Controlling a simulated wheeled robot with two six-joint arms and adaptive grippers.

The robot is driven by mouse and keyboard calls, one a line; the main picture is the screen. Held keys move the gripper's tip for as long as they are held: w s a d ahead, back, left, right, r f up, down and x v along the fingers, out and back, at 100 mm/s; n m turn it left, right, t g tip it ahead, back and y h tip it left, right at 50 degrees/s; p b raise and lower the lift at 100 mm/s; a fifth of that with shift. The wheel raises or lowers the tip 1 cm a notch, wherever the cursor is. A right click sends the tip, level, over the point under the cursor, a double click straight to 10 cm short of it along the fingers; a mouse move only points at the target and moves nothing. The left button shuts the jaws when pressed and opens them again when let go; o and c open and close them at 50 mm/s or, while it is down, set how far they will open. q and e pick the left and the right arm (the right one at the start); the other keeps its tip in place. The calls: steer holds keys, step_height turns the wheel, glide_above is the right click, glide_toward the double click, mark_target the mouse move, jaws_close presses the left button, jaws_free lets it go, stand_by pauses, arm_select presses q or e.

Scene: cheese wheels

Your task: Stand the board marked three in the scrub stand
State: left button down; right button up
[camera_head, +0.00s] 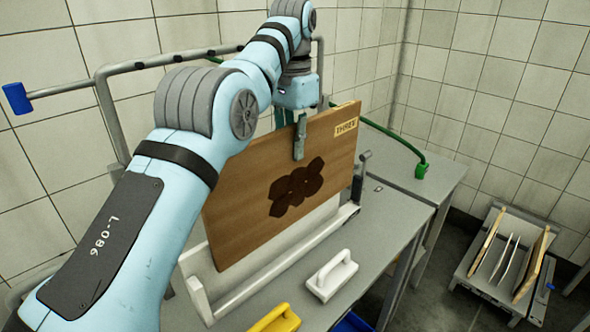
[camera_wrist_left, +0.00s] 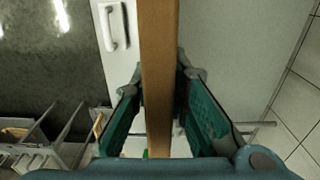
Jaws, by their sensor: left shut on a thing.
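The wooden board marked THREE (camera_head: 240,195) has a dark brown patch and a pale label at its upper right corner. It is upright, its face toward the head camera. My left gripper (camera_head: 299,135) is shut on its top edge; in the left wrist view the board's edge (camera_wrist_left: 157,60) runs between the two green fingers. The white scrub stand (camera_head: 205,268) is on the grey table, with the board's lower edge over it. I cannot tell whether the board rests in it. My right gripper is not in view.
A white-handled scrubber (camera_head: 332,275) and a yellow-handled one (camera_head: 275,318) lie in front of the stand. A green hose (camera_head: 395,138) and a metal rail (camera_head: 160,62) are behind. A low rack (camera_head: 480,285) with several boards stands at the right.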

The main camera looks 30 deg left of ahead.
mark_target(295, 177)
arm_select(q)
step_height(295, 177, down, 5)
steer(key=b, duration=0.4)
step_height(295, 177, up, 7)
steer(key=p, duration=0.7)
steer(key=shift+w+d+r, duration=0.1)
steer(key=shift+r, duration=0.1)
step_height(295, 177, down, 12)
steer(key=b, duration=1.2)
steer(key=shift+f, duration=0.25)
steer(key=shift+r, duration=0.1)
steer(key=c, duration=1.5)
jaws_free()
